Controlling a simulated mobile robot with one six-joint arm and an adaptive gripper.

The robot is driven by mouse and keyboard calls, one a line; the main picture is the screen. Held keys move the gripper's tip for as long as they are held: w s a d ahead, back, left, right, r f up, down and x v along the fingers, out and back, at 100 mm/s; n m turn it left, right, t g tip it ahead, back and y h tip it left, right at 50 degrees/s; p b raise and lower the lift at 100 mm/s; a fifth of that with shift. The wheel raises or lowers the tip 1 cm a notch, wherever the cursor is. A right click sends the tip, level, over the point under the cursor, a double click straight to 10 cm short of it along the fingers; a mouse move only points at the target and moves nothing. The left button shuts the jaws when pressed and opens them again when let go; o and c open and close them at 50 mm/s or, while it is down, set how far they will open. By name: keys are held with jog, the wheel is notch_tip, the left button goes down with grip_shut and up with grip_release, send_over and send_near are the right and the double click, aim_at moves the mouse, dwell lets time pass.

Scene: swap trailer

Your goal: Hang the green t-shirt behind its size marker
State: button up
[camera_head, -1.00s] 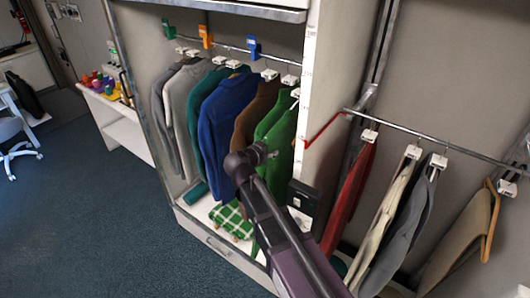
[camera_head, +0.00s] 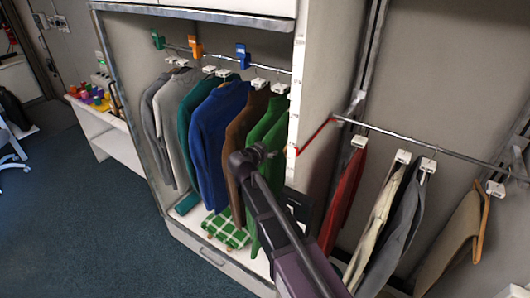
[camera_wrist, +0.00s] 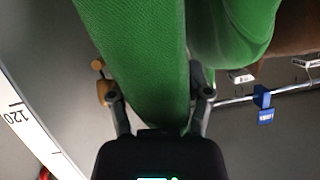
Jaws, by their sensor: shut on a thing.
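The green t-shirt (camera_head: 268,128) is on the near, right end of the closet's garments, beside the brown one. My gripper (camera_head: 265,152) is at its front edge; the jaws are partly hidden. In the wrist view my gripper (camera_wrist: 158,108) is shut on green cloth (camera_wrist: 140,50), which passes between its fingers. A second green fold (camera_wrist: 235,30) hangs beside it. I cannot tell whether its hanger rests on the rail. Size markers sit on the rail: green (camera_head: 157,40), orange (camera_head: 195,47) and blue (camera_head: 242,56). The blue one also shows in the wrist view (camera_wrist: 263,105).
Grey, teal, blue (camera_head: 215,135) and brown (camera_head: 240,140) garments fill the closet rail. A white divider (camera_head: 297,90) stands close right of the green shirt. Beyond it a second rail (camera_head: 420,150) holds a red garment (camera_head: 343,190) and others. A green checked cloth (camera_head: 225,230) lies below.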

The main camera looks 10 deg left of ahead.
jog(key=shift+w+d+r, duration=0.1)
jog(key=shift+w+d, duration=0.2)
jog(key=shift+w, duration=0.25)
jog(key=shift+w+d, duration=0.25)
jog(key=shift+w, duration=0.25)
jog(key=shift+w+d, duration=0.25)
jog(key=shift+w, duration=0.55)
jog(key=shift+w+d+f+b, duration=0.1)
jog(key=shift+w+f+b, duration=0.2)
jog(key=shift+f+b, duration=0.25)
jog(key=shift+w+d+f+b, duration=0.1)
jog(key=shift+w+f+b, duration=0.15)
jog(key=shift+f+b, duration=0.3)
